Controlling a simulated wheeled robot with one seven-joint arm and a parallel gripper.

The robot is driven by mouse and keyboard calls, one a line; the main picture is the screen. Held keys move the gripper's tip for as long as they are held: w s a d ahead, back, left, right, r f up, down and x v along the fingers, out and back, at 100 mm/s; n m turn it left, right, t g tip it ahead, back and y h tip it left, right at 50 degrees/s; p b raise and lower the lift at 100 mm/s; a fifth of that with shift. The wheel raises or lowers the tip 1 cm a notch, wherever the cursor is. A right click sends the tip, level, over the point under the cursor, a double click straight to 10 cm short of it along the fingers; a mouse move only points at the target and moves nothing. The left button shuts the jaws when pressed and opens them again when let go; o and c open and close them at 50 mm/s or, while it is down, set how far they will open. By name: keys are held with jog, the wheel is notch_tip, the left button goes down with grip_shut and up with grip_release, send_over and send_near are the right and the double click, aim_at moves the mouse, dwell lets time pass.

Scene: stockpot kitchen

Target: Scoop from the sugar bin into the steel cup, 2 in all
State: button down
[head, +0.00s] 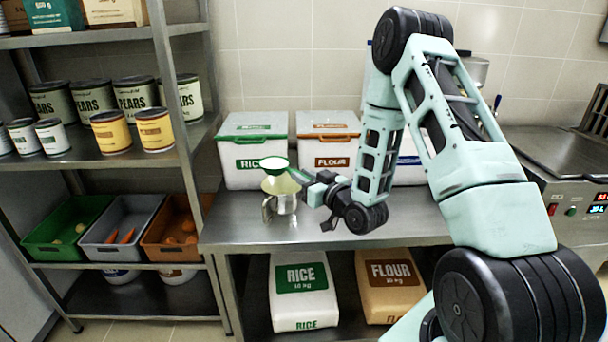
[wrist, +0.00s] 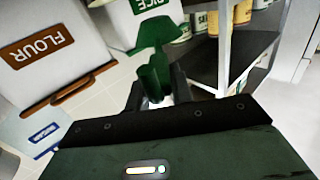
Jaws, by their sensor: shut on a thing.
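My gripper (head: 325,190) is shut on the handle of a green scoop (head: 298,177); the handle also shows in the wrist view (wrist: 152,78) between the fingers. The scoop's bowl shows a white surface inside its green rim, and it sits above a pale cream funnel-like cone. The steel cup (head: 286,206), with a side handle, stands upright under the cone on the counter. I cannot tell whether scoop and cone touch. The bin with a blue label (head: 410,161), likely the sugar bin, is mostly hidden behind my arm; its label shows in the wrist view (wrist: 45,140).
The rice bin (head: 250,180) and flour bin (head: 330,175) stand at the back of the steel counter (head: 235,228). A shelf rack with cans (head: 130,95) and produce trays stands at left. A steel appliance (head: 570,175) stands at right. Sacks lie below.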

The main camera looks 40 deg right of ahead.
jog(key=m+p, duration=0.1)
jog(key=r+m+p, duration=0.1)
jog(key=m+p, duration=0.1)
jog(key=d+r+m+p, duration=0.1)
jog(key=m+p, duration=0.1)
jog(key=d+f+m+p, duration=0.2)
jog(key=d+m, duration=0.3)
jog(key=m, duration=1)
jog(key=shift+w+d+f+m, duration=0.15)
jog(key=shift+d+f+m, duration=0.05)
jog(key=shift+d+m, duration=0.1)
dwell(0.4)
